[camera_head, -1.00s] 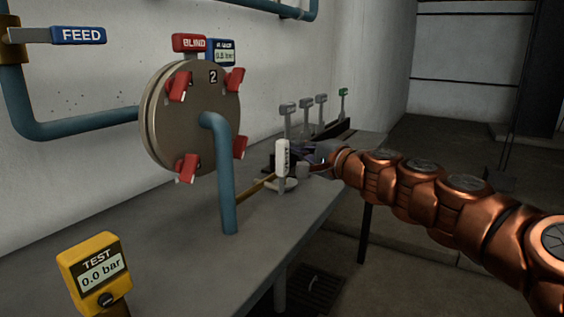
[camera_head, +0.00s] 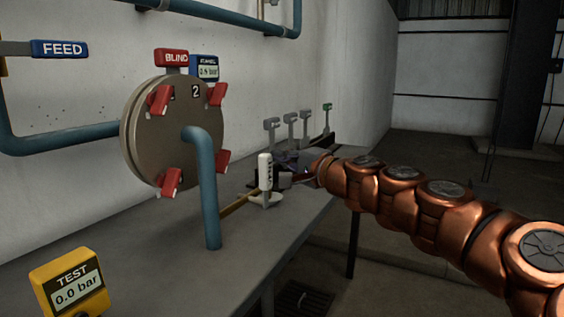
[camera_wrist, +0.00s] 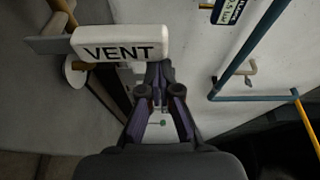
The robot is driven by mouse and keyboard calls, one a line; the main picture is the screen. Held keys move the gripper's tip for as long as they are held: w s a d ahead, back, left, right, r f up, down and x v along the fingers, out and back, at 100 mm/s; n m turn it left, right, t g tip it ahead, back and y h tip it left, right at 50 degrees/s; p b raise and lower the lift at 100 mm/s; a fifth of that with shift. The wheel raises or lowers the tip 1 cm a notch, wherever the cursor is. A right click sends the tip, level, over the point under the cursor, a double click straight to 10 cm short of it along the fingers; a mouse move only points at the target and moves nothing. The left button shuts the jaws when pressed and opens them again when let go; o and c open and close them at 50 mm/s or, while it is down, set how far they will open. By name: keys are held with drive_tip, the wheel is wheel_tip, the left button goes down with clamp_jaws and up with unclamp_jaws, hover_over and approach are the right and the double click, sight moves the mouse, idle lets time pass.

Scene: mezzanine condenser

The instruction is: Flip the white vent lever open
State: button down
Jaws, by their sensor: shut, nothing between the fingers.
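The white vent lever (camera_head: 265,172) stands upright on a round white base at the end of a yellow pipe, near the bench's right edge. In the wrist view its VENT handle (camera_wrist: 120,43) fills the upper left. My gripper (camera_head: 285,166) is just right of the lever and partly behind it in the head view. In the wrist view my gripper (camera_wrist: 158,74) is shut and empty, with its fingertips close beside the handle's right end. I cannot tell whether they touch it. The lever's pivot is not clear to see.
A round flange (camera_head: 150,130) with red clamps and a blue pipe (camera_head: 208,200) stand left of the lever. A yellow TEST gauge (camera_head: 70,285) is in front. Open floor lies right of the bench.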

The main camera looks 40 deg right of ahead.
wheel_tip(320, 180, up, 9)
idle(0.5)
idle(0.3)
